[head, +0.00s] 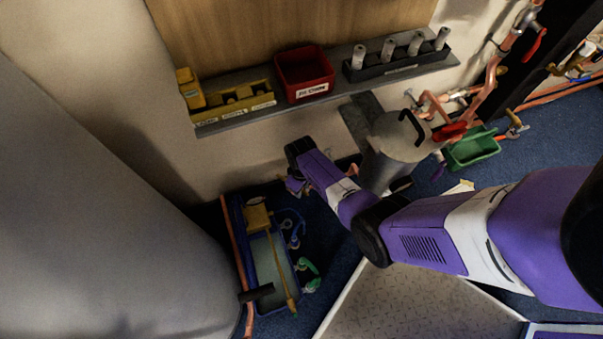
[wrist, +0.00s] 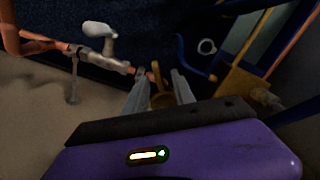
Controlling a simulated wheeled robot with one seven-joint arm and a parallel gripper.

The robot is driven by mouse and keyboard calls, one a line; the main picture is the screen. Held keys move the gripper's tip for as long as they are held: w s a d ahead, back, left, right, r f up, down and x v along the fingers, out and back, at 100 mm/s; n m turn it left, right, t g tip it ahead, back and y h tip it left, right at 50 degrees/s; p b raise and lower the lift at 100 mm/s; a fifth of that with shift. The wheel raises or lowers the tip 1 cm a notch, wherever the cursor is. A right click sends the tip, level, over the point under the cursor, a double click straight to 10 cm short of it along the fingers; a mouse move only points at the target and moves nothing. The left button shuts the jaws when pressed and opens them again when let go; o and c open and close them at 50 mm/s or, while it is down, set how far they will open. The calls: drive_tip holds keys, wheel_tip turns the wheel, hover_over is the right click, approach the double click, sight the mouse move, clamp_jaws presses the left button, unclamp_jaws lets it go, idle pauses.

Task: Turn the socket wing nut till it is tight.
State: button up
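In the wrist view, my gripper (wrist: 160,80) has its two grey fingers apart, one on each side of a small brass-yellow piece (wrist: 160,98) that looks like the wing nut. I cannot tell whether either finger touches it. A copper pipe (wrist: 35,43) runs in from the left to a grey fitting (wrist: 105,60) with a pale lever handle (wrist: 99,30), and a short copper end shows just beyond the fingers. In the head view, my gripper (head: 293,186) is low by the wall, below the shelf; its fingertips and the nut are not clear there.
A blue tote (head: 265,265) with a yellow tool and blue and green clamps stands on the floor. The shelf (head: 225,122) above holds a red bin (head: 304,72). A grey cylinder (head: 400,140) and a green bin (head: 472,148) are to the right of my gripper.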

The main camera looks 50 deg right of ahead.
wheel_tip(320, 180, up, 8)
drive_tip(key=p, duration=0.3)
drive_tip(key=shift+f, duration=0.1)
drive_tip(key=shift+w, duration=0.1)
idle(0.5)
drive_tip(key=w+d+r+m+t+h, duration=0.1)
drive_tip(key=w+d+r+t+h, duration=0.2)
drive_tip(key=w, duration=0.5)
wheel_tip(320, 180, up, 11)
drive_tip(key=a+t+p, duration=0.1)
drive_tip(key=t+p, duration=0.1)
drive_tip(key=t, duration=0.4)
drive_tip(key=s+a+r+t+y+p, duration=0.1)
drive_tip(key=s+a+r, duration=0.4)
drive_tip(key=s+r, duration=0.5)
drive_tip(key=s+a+r+t+y+p, duration=0.1)
drive_tip(key=s+a+r+t+p, duration=0.2)
drive_tip(key=s+r, duration=0.7)
drive_tip(key=s+a+r+n+t+y+p, duration=0.1)
drive_tip(key=s+a+r+p, duration=0.4)
drive_tip(key=s+a+r, duration=0.4)
drive_tip(key=shift+s+a+r+t, duration=0.25)
drive_tip(key=shift+s+r+t, duration=0.2)
drive_tip(key=shift+r, duration=3.35)
